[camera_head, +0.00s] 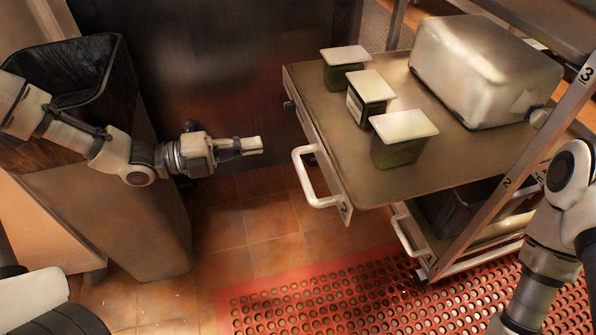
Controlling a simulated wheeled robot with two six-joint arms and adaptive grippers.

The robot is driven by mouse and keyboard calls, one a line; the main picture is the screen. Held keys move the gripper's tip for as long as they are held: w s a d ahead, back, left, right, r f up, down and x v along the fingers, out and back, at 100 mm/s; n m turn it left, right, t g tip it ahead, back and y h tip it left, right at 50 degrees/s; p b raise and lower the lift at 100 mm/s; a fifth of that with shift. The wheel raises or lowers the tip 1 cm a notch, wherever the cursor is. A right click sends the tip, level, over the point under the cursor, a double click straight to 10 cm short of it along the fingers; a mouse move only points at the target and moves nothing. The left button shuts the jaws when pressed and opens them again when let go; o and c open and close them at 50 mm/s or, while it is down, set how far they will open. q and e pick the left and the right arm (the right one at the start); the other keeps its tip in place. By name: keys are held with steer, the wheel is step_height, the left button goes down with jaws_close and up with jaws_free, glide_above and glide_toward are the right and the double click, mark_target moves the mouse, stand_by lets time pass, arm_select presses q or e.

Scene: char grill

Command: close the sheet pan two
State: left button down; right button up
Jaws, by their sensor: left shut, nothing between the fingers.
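The sheet pan (345,160) is a flat metal tray pulled out from the rack at the right. It carries several green-sided containers with pale lids and a large metal box. A white handle (318,178) hangs at its left front end. My left gripper (258,146) is shut and empty, pointing right, a short distance left of the handle and apart from it. My right arm comes in at the lower right, in front of the rack, but its gripper is out of the picture.
A lower drawer with a white handle (407,232) sits under the pan. The rack post (535,155) carries number labels. A dark-rimmed bin (160,215) stands below my left arm. A red perforated mat (340,300) covers part of the tiled floor. Open floor lies between bin and rack.

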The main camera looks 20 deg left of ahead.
mark_target(312, 132)
arm_select(q)
steer(key=b+x, duration=0.2)
steer(key=x, duration=0.2)
steer(key=b+x, duration=0.3)
steer(key=x, duration=0.2)
steer(key=shift+w+a+b, duration=0.1)
steer(key=shift+w+b, duration=0.2)
steer(key=shift+b, duration=0.05)
steer(key=shift+w+d+r, duration=0.15)
steer(key=shift+w+d, duration=0.1)
steer(key=shift+d, duration=0.1)
arm_select(e)
step_height(312, 132, down, 7)
steer(key=shift+f, duration=0.2)
arm_select(q)
steer(key=shift+w+d, duration=0.1)
